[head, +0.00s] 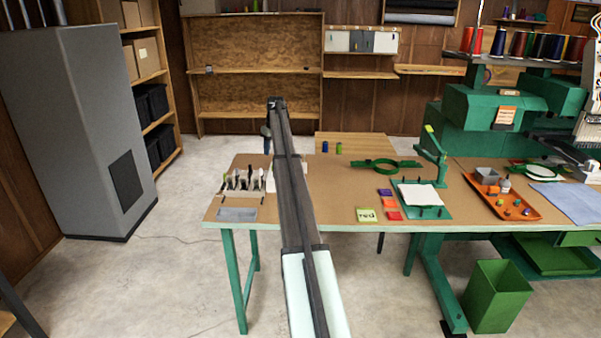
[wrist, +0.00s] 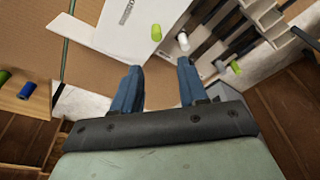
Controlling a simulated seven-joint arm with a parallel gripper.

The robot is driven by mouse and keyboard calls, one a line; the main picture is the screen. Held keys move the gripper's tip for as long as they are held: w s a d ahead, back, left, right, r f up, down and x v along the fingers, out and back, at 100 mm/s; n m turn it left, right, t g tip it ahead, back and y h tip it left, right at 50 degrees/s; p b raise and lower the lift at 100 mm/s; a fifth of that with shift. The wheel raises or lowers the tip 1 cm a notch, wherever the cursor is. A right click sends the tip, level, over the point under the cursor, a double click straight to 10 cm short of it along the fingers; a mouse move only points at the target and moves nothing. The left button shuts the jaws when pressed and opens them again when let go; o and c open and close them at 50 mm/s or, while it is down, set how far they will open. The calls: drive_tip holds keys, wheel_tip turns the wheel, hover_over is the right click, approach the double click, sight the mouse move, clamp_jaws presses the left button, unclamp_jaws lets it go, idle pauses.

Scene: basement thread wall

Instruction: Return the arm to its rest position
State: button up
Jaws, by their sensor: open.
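My arm (head: 292,185) reaches forward from the bottom middle of the head view over the left part of the brown-topped table (head: 340,190). My gripper (head: 266,138) hangs at its far end, small and partly hidden by the arm. In the wrist view, my gripper (wrist: 158,80) shows two blue fingers standing apart, with nothing held between them. A white panel (wrist: 115,28) lies beyond the fingers. A green piece (wrist: 156,32) and a white piece (wrist: 183,41) show past the fingertips; I cannot tell whether they touch anything.
A tool rack (head: 240,183) and grey tray (head: 237,214) are at the table's left end. Two spools (head: 325,147) stand behind on a wooden surface.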

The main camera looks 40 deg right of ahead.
drive_tip(key=shift+r, duration=0.9)
drive_tip(key=shift+a, duration=0.1)
